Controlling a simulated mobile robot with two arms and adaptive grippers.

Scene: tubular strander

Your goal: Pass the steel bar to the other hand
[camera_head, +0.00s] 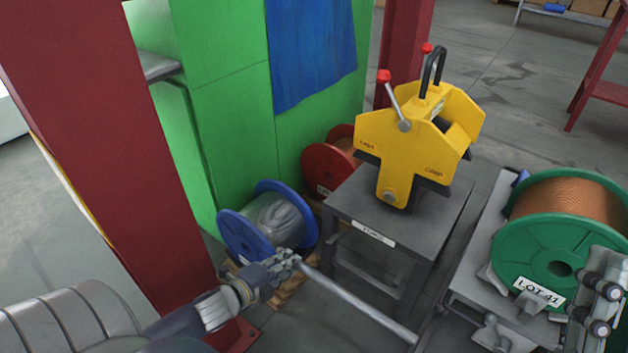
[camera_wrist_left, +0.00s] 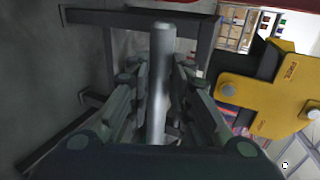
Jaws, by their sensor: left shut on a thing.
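My left gripper (camera_head: 284,263) is shut on the steel bar (camera_head: 355,303), near the bar's upper left end. The bar is a plain grey rod that slants down to the right, its far end close to the bottom edge of the head view. In the left wrist view the bar (camera_wrist_left: 161,75) runs between the two fingers of my left gripper (camera_wrist_left: 160,105) and sticks out past them.
A yellow lifting grab (camera_head: 405,145) stands on a grey table (camera_head: 350,205) behind the bar. A blue spool (camera_head: 245,243) is behind my left gripper. A red column (camera_head: 120,140) rises at left.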

